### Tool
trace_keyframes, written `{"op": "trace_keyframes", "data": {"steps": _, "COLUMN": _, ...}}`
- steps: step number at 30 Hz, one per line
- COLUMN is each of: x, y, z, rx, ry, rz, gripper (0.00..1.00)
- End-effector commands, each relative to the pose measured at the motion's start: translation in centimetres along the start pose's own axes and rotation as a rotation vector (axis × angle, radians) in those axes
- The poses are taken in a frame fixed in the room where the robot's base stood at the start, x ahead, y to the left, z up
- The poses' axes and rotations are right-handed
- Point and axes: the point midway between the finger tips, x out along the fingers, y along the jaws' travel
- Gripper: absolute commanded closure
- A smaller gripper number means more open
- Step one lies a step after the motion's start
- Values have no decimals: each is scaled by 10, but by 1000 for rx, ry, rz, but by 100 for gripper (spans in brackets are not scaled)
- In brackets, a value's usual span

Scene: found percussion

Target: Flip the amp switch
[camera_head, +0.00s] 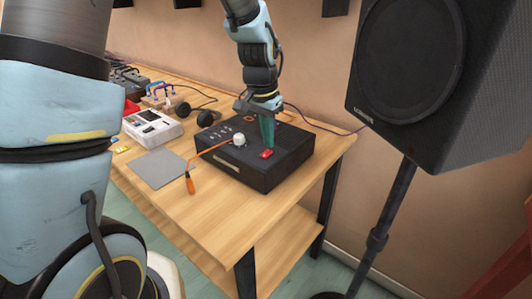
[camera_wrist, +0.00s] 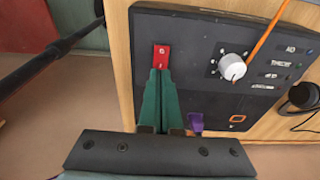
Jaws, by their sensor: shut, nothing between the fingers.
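The amp (camera_head: 290,165) is a low black box near the right end of the wooden table. A small red switch (camera_head: 266,154) sits on its top panel; it shows in the wrist view (camera_wrist: 161,50) as a red rocker with a white mark. My gripper (camera_head: 268,145) points down over the amp with its green fingers together and empty. In the wrist view the fingertips (camera_wrist: 160,71) are at the switch's near edge and cover part of it. I cannot tell whether they touch it.
A white knob (camera_head: 239,139) and an orange cord with an orange handle (camera_head: 190,184) are left of the switch. A grey sheet (camera_head: 160,168), a white device (camera_head: 152,128) and headphones (camera_head: 206,118) lie further left. A large speaker (camera_head: 440,80) stands on a pole at right.

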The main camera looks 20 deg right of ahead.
Motion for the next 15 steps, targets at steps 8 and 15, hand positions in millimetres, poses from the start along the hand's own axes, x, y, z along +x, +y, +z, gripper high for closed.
{"op": "trace_keyframes", "data": {"steps": 8, "x": 1, "y": 0, "z": 0, "rx": 0, "ry": 0, "rz": 0, "gripper": 100}}
{"op": "trace_keyframes", "data": {"steps": 15, "x": 4, "y": 0, "z": 1, "rx": 0, "ry": -1, "rz": 0, "gripper": 100}}
